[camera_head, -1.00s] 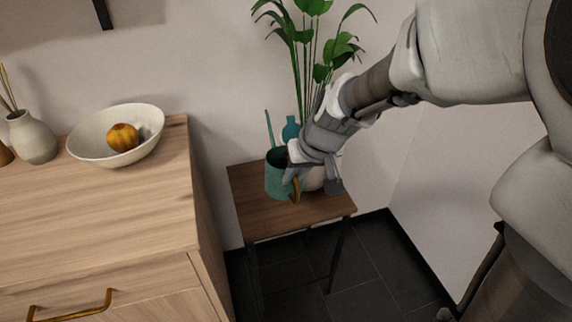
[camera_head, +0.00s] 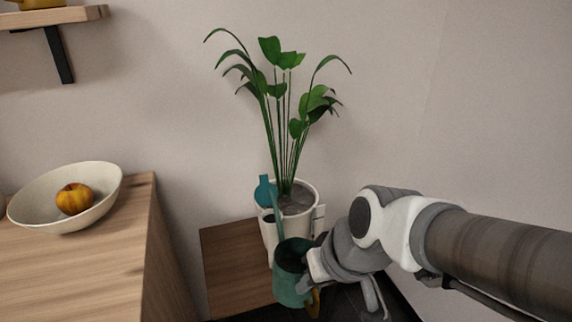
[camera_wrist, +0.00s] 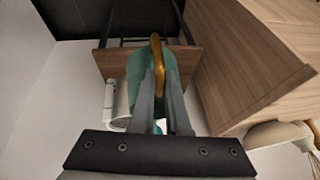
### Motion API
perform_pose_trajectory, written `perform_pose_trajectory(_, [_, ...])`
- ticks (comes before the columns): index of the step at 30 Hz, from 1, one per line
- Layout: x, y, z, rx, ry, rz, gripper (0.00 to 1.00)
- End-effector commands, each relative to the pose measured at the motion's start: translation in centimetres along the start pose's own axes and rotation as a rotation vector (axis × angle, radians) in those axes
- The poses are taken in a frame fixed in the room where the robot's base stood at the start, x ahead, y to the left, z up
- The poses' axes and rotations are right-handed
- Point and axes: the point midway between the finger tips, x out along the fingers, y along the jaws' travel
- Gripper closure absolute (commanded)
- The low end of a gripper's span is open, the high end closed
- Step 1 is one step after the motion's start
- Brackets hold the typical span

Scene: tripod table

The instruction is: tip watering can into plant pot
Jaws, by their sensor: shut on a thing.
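The teal watering can (camera_head: 287,285) has a brass handle (camera_head: 314,303) and a thin spout rising in front of the plant pot. My gripper (camera_head: 308,280) is shut on the watering can at its handle side; the wrist view shows the brass handle (camera_wrist: 158,66) between the fingers (camera_wrist: 160,108). The can looks roughly upright. The white plant pot (camera_head: 308,192) stands on the small table, behind the can, with dark soil and a tall leafy plant (camera_head: 285,120). The can hides part of the pot's front.
The small wooden table (camera_head: 228,262) has bare top on its left. A teal vessel (camera_head: 264,192) is beside the pot. A wooden cabinet (camera_head: 95,260) stands left, bearing a white bowl (camera_head: 30,204) with a fruit (camera_head: 74,198). A wall shelf (camera_head: 40,20) is upper left.

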Motion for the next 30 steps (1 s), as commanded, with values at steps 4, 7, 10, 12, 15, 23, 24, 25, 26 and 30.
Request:
perform_pose_trajectory(4, [0.7,0.1,0.2,0.0,0.003,0.0,1.0])
perform_pose_trajectory(7, [1.1,0.2,0.4,0.0,0.003,0.0,1.0])
perform_pose_trajectory(10, [1.6,0.3,0.6,0.0,0.003,0.0,1.0])
perform_pose_trajectory(12, [1.9,0.3,0.7,0.0,0.003,0.0,1.0])
perform_pose_trajectory(15, [2.3,0.4,0.9,0.0,0.003,0.0,1.0])
perform_pose_trajectory(23, [3.5,0.6,1.4,0.001,0.002,0.0,1.0])
perform_pose_trajectory(24, [3.6,0.7,1.4,0.001,0.002,0.0,1.0])
perform_pose_trajectory(25, [3.3,0.6,1.3,0.001,0.0,0.0,1.0])
perform_pose_trajectory(26, [3.0,0.6,1.2,0.001,-0.003,0.0,1.0])
perform_pose_trajectory(30, [2.7,0.5,1.0,0.003,-0.017,0.001,1.0])
